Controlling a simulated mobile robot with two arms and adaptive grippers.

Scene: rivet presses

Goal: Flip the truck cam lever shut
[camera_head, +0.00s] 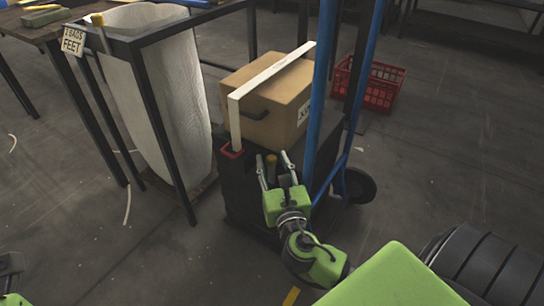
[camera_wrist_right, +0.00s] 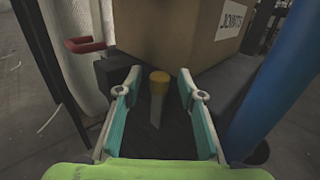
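A lever with a yellow knob (camera_wrist_right: 159,78) and a pale shaft stands on the dark base of the blue hand truck (camera_head: 324,75); I take it to be the cam lever. The knob also shows in the head view (camera_head: 271,160). My right gripper (camera_head: 272,156) is open, with one finger on each side of the lever. In the right wrist view the fingers (camera_wrist_right: 160,82) show gaps to it on both sides. A red loop (camera_wrist_right: 86,45) sits at the strap's lower end, left of the lever. My left gripper (camera_head: 12,265) is only partly in view at the left edge.
A cardboard box (camera_head: 275,105) with a white strap (camera_head: 270,72) stands on the truck just behind the lever. A white sack in a dark frame (camera_head: 165,120) is close on the left. A red crate (camera_head: 385,85) lies behind.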

